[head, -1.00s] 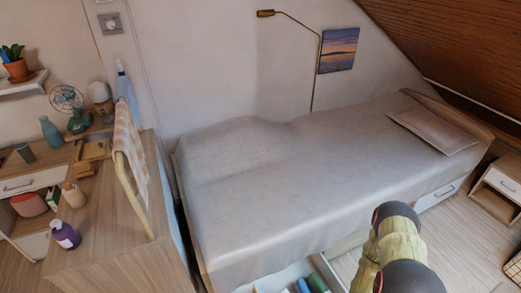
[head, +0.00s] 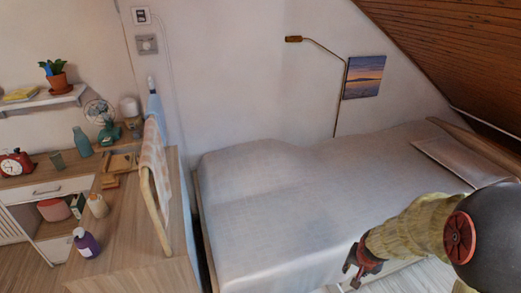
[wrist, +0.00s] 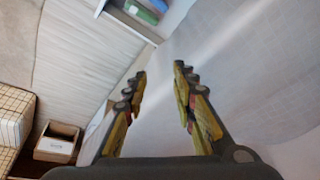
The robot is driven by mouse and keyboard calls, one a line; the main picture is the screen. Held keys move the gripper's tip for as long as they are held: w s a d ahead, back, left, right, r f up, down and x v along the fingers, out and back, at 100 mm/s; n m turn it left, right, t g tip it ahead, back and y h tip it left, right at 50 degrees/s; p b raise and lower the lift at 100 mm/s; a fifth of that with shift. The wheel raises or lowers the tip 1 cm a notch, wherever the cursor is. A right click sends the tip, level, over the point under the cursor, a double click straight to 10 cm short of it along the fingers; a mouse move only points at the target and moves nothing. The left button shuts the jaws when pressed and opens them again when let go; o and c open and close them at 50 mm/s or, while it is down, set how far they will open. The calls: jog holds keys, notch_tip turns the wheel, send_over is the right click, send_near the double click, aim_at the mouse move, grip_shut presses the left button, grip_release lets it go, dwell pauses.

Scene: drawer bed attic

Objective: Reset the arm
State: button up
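My gripper (wrist: 160,92) shows in the wrist view with its two yellow and black fingers spread apart and nothing between them. In the head view my gripper (head: 357,268) is at the lower right, in front of the bed (head: 290,215). My arm reaches in from the right edge with a yellowish sleeve. The open bed drawer (wrist: 136,18) with blue and green items shows at the top of the wrist view.
A wooden cabinet (head: 125,255) with a towel rail (head: 155,205) stands left of the bed. A purple bottle (head: 86,243) stands on its top. A wall lamp (head: 293,39) and a picture (head: 364,77) are behind the bed. A small box (wrist: 57,143) is at lower left in the wrist view.

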jog(key=s+a+r+n+t, duration=0.15)
jog(key=s+a+r, duration=0.25)
jog(key=r, duration=0.5)
jog(key=s+a+r+n, duration=0.2)
jog(key=s+a+r, duration=0.15)
jog(key=r, duration=0.65)
jog(key=s+a+r+n, duration=0.1)
jog(key=s+r, duration=0.1)
jog(key=s, duration=0.2)
jog(key=s+a+r+n, duration=0.1)
jog(key=s+a+r, duration=0.1)
jog(key=s+r, duration=0.1)
jog(key=s+a+r+n+y, duration=0.1)
jog(key=s+r, duration=0.2)
jog(key=s, duration=0.2)
jog(key=shift+s+a, duration=0.3)
jog(key=shift+a, duration=0.05)
